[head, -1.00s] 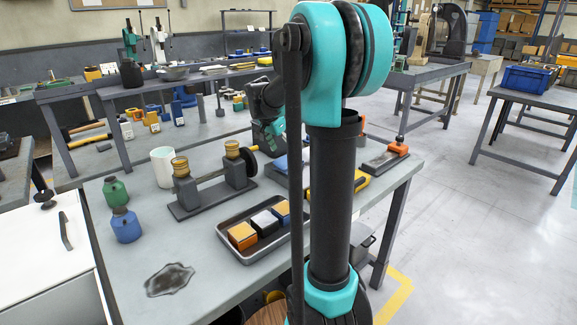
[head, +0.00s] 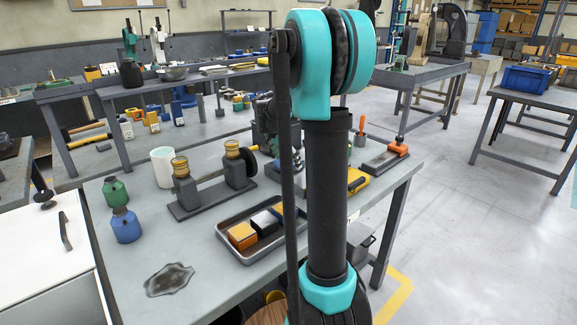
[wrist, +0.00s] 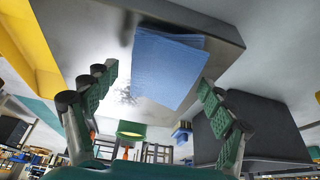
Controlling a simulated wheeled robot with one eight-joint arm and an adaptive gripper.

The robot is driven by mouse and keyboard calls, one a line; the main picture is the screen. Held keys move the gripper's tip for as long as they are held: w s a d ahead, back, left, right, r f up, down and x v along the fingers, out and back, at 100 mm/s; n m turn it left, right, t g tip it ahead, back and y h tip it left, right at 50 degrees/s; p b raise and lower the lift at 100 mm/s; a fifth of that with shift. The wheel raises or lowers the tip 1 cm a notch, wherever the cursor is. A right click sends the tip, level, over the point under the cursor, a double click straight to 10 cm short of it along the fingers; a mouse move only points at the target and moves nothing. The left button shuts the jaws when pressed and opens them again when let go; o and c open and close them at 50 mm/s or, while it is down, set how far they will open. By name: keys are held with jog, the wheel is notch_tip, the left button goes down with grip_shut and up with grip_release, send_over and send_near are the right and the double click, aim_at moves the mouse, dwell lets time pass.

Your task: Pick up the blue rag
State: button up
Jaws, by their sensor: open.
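The blue rag (wrist: 170,65) is a folded, ribbed cloth in the upper middle of the wrist view, against a grey surface. My gripper (wrist: 157,80) is open, with one green-padded finger on each side of the rag. The pads stand apart from the cloth, and how far the rag lies from the fingertips is hard to tell. In the head view the rag is hidden, and my arm covers much of the middle of the workbench (head: 120,275).
A metal tray (head: 243,258) with several blocks lies left of my arm. A grey fixture (head: 205,195) stands behind it. A yellow case (head: 358,180) is right of my arm; a yellow shape shows at left in the wrist view. A dark grey block (wrist: 250,130) fills its right side.

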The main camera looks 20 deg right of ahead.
aim_at(287, 162)
jog(key=shift+f, duration=0.2)
dwell(0.3)
jog(key=c, duration=1.2)
jog(key=shift+r, duration=0.1)
jog(key=shift+c, duration=0.2)
notch_tip(287, 162, up, 20)
jog(key=shift+r, duration=0.15)
